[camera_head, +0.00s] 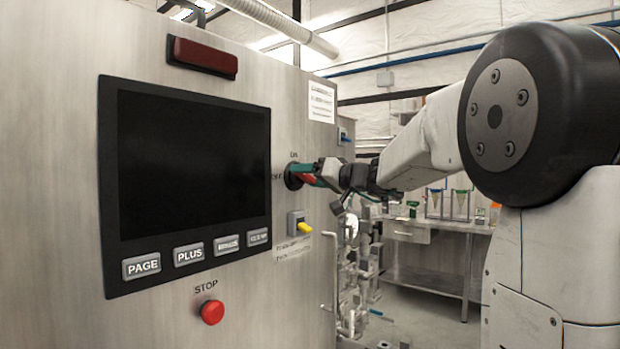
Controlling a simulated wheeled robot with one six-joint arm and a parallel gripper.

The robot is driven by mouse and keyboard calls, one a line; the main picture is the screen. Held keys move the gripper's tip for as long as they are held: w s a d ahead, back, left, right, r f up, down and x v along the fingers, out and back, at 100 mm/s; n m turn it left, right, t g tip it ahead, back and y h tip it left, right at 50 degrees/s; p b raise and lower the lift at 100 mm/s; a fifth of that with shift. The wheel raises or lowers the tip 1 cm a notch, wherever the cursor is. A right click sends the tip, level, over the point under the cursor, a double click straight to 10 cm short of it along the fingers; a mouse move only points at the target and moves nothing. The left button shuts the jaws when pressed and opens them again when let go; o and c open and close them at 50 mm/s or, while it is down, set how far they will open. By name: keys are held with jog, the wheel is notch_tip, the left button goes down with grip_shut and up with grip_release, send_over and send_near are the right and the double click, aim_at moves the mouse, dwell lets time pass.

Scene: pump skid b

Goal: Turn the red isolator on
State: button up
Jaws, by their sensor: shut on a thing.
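The red isolator (304,178) is a rotary handle on a dark round base, on the right part of the steel cabinet's front. The marking "OFF" shows at its left, and a second marking above it is too small to read surely. My gripper (312,174) reaches in from the right and is shut on the red handle. Its teal-tipped fingers and dark body cover much of the handle. The handle's exact angle cannot be told.
Left of the isolator is a dark screen (190,160) with several grey buttons below. Pipework (352,285) stands right of the cabinet; a steel bench (440,228) is behind.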

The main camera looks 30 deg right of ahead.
jog(key=m, duration=0.6)
jog(key=shift+d+r, duration=0.1)
jog(key=m, duration=0.6)
jog(key=shift+m, duration=0.3)
dwell(0.3)
jog(key=o, duration=1)
jog(key=v, duration=0.7)
jog(key=shift+s+d, duration=0.2)
jog(key=shift+s, duration=0.1)
